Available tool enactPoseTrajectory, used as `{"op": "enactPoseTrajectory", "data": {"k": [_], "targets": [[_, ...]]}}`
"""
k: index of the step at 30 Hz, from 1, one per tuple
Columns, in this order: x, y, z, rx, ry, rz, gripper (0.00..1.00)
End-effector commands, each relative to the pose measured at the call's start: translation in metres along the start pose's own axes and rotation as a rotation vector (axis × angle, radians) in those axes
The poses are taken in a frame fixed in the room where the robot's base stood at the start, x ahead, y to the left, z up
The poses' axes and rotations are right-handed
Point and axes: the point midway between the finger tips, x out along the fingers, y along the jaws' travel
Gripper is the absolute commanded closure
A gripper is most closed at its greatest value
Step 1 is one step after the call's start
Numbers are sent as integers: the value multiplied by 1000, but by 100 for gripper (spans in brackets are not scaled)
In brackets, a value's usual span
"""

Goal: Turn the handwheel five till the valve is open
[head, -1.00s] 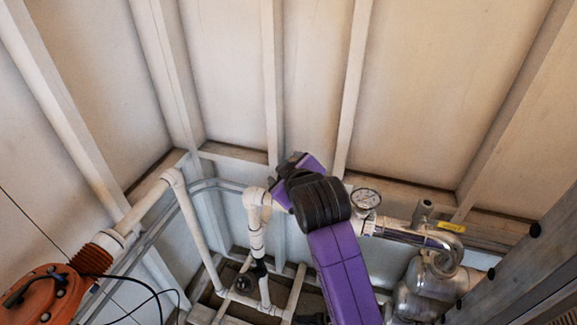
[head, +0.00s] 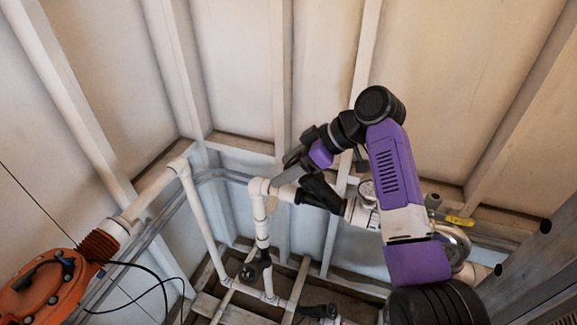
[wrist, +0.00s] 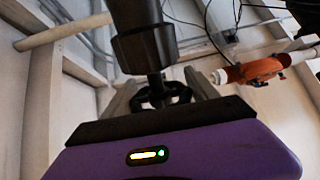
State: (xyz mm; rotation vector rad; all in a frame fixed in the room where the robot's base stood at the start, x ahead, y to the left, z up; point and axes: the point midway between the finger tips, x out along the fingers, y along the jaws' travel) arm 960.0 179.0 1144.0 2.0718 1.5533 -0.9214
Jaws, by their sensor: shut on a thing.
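My gripper (head: 291,173) is at the white pipe run in the middle of the head view, beside a black valve body (head: 320,191). In the wrist view, the grey fingers of my gripper (wrist: 163,84) stand on both sides of a small dark handwheel (wrist: 166,94) and are shut on it. The handwheel sits on a stem below a thick black cylinder (wrist: 145,45). In the head view my gripper mostly hides this wheel. I cannot read a number on it or tell how far the valve is open.
A pressure gauge (head: 366,188) and a metal pipe bend (head: 457,241) are to the right, partly behind my arm. Other dark handwheels (head: 250,271) are lower down on the pipes. An orange machine (head: 42,287) with cables is at the lower left. Wall panels close the back.

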Motion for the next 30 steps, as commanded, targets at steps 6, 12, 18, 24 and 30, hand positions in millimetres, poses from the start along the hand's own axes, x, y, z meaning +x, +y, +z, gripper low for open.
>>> {"op": "enactPoseTrajectory", "data": {"k": [6, 12, 18, 24, 30], "targets": [[3, -3, 4, 3, -4, -169, 73], [3, -6, 5, 4, -4, -276, 73], [4, -8, 6, 4, -5, -361, 73], [5, -8, 6, 4, -6, -434, 73], [4, -8, 6, 3, -5, -490, 73]]}}
